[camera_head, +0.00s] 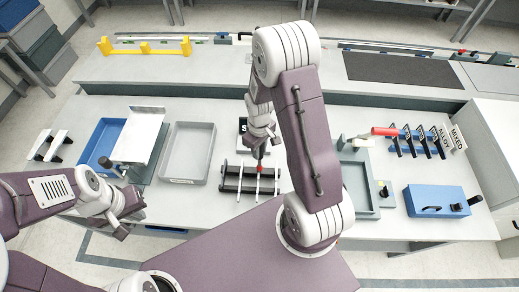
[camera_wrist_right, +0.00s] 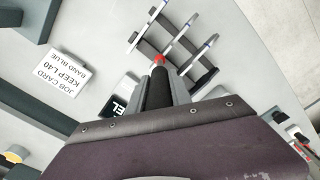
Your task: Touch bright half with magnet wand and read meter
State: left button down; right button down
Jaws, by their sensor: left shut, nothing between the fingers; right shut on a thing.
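My right gripper (camera_head: 262,137) is shut on the magnet wand, a dark handle (camera_wrist_right: 158,88) with a red tip (camera_wrist_right: 159,60). The red tip also shows in the head view (camera_head: 259,155), pointing down over the black rack (camera_head: 231,186). Thin pale rods (camera_wrist_right: 180,36) lie side by side across the rack. The tip appears close to the end of a rod; I cannot tell whether it touches, nor which half is bright. My left gripper (camera_head: 124,234) is shut and empty near the table's front left. I cannot identify a meter reading.
A grey tray (camera_head: 209,154) and blue tray (camera_head: 88,153) stand left of the rack. A job card (camera_wrist_right: 60,72) reads "KEEP L40 BAND BLUE". A blue box (camera_head: 420,198), a red-handled tool (camera_head: 385,131) and black holders with "ALLOY" and "MIXED" labels (camera_head: 457,138) stand right.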

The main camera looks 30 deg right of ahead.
jog(key=shift+d+f, duration=0.1)
jog(key=shift+f+b, duration=0.4)
jog(key=shift+f, duration=0.05)
dwell(0.4)
jog(key=shift+s, duration=0.1)
dwell(0.9)
jog(key=shift+r, duration=0.1)
notch_tip(320, 180, up, 7)
jog(key=p, duration=0.6)
dwell(0.6)
